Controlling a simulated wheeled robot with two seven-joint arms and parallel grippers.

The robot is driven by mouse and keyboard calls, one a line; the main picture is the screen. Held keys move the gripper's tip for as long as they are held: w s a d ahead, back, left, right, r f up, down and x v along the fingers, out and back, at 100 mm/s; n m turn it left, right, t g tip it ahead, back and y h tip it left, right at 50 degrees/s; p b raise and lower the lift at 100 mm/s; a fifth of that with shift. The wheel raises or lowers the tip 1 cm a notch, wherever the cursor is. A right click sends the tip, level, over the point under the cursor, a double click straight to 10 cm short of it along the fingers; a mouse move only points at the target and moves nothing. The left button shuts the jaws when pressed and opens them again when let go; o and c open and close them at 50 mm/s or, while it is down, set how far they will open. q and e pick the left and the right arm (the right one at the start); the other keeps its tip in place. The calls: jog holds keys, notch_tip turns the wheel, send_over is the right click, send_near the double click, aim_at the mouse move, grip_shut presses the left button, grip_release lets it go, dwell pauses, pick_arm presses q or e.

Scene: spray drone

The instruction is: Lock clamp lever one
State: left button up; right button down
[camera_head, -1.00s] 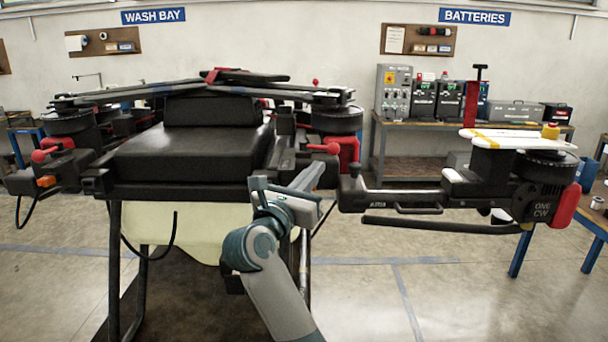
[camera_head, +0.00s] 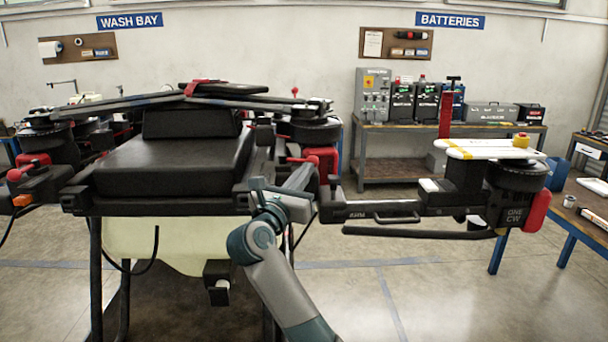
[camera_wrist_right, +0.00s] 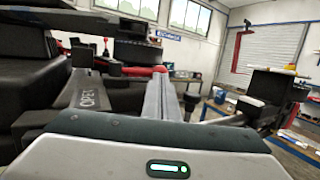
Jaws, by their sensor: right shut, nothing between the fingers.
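The spray drone's arm one (camera_head: 400,208), marked "ONE CW", extends right from the frame. A red clamp lever (camera_head: 305,158) sits at its inner joint, beside a larger red part (camera_head: 325,160). Red also shows at that joint in the right wrist view (camera_wrist_right: 140,72), partly hidden by my gripper. My right gripper (camera_head: 302,176) is shut and empty, just below and in front of the lever in the head view. I cannot tell whether it touches the joint. In the wrist view its grey fingers (camera_wrist_right: 160,100) point at the joint, right of a dark bar (camera_wrist_right: 88,95) lettered "OPEN". My left gripper is not in view.
The drone's black body (camera_head: 170,165) stands on dark legs over a pale tank (camera_head: 165,245). A black tube (camera_head: 420,232) runs under arm one. A blue-legged table (camera_head: 590,205) stands at right, and a battery bench (camera_head: 400,128) behind. Floor below arm one is clear.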

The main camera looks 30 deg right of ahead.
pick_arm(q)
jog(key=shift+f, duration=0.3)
pick_arm(e)
jog(key=shift+w+d+n+t+y, duration=0.25)
jog(key=shift+d+n+t+y, duration=0.35)
jog(key=shift+d+t, duration=0.3)
jog(key=shift+f, duration=0.1)
